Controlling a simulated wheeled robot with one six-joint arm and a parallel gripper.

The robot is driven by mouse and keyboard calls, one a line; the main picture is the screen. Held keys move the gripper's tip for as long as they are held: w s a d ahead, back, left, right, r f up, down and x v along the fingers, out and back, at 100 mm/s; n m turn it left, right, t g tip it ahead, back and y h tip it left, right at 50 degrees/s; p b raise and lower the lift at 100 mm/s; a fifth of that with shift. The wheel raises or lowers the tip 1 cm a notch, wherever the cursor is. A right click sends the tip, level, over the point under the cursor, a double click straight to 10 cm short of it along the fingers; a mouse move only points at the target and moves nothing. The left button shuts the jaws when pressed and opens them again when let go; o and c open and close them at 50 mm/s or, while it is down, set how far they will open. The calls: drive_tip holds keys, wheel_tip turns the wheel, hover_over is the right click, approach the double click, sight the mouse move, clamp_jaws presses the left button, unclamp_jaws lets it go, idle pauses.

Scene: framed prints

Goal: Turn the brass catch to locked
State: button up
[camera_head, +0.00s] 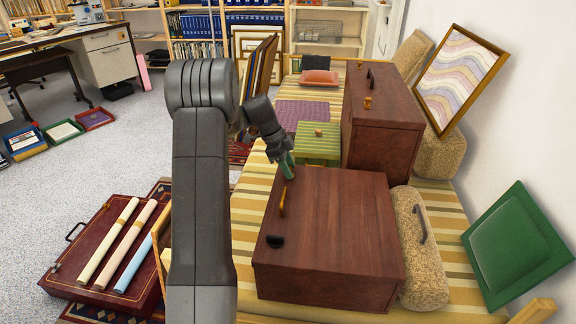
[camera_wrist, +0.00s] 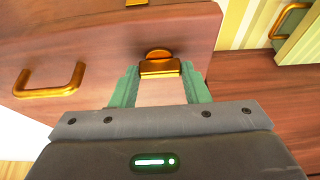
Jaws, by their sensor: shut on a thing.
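The brass catch (camera_wrist: 159,66) is on the face of a reddish-brown wooden box (camera_wrist: 110,35) in the wrist view. It has a flat bar with a rounded piece above. My gripper (camera_wrist: 160,74) has its green fingers on either side of the catch and is shut on it. In the head view my gripper (camera_head: 287,166) is at the far left corner of the near wooden box (camera_head: 340,225), and the catch is hidden there. A brass handle (camera_wrist: 50,82) is left of the catch; it also shows in the head view (camera_head: 282,202).
A black knob (camera_head: 275,241) is on the same box. A taller wooden box (camera_head: 385,115) and a green striped box (camera_head: 318,142) stand behind. A woven bolster (camera_head: 417,260) lies close on the right. Rolled prints (camera_head: 125,245) lie on a red case at left.

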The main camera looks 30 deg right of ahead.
idle(0.4)
drive_tip(key=o, duration=1)
drive_tip(key=p+v, duration=0.4)
drive_tip(key=v, duration=0.9)
drive_tip(key=shift+w+r, duration=0.1)
drive_tip(key=shift+r, duration=0.35)
drive_tip(key=b+x, duration=0.4)
drive_tip(key=x, duration=1)
drive_tip(key=shift+a, duration=0.15)
